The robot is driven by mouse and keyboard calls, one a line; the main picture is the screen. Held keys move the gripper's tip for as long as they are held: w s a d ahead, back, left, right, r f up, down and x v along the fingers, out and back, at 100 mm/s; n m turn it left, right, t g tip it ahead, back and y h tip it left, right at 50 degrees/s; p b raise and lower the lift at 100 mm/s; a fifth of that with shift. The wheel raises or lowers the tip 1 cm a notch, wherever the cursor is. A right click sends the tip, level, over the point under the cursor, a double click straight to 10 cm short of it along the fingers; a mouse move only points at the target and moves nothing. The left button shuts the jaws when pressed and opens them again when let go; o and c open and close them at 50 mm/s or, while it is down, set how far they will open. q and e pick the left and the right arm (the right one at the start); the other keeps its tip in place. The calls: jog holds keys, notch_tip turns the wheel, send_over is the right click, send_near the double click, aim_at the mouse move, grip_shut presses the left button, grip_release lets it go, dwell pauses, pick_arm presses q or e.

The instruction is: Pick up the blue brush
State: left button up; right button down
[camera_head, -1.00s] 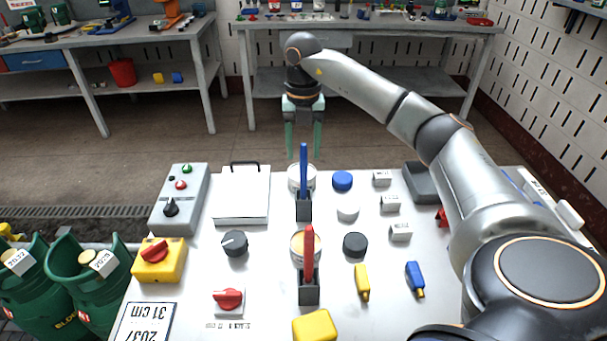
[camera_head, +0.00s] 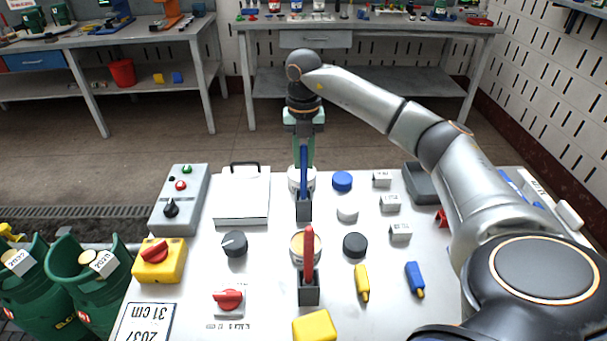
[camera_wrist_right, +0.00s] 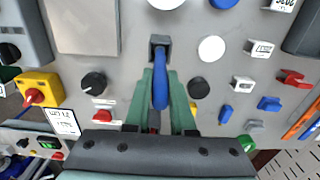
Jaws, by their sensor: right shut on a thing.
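The blue brush (camera_head: 303,172) stands upright in a small dark grey holder (camera_head: 304,209) on the white panel; its blue handle (camera_wrist_right: 160,92) also shows in the right wrist view. My right gripper (camera_head: 303,158) comes down from above at the far side of the holder. Its green fingers are on both sides of the handle in the right wrist view (camera_wrist_right: 160,103), shut on it. The brush's lower end is hidden in the holder. My left gripper is not in view.
A red brush (camera_head: 309,250) stands in a nearer holder, with a round tin (camera_head: 298,177) behind the blue brush. A blue cap (camera_head: 342,181) and white cap (camera_head: 347,214) lie right. A white pad (camera_head: 241,196) lies left.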

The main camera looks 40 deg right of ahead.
jog(key=shift+r, duration=0.1)
dwell(0.4)
notch_tip(320, 180, up, 10)
jog(key=shift+f, duration=0.1)
dwell(1.9)
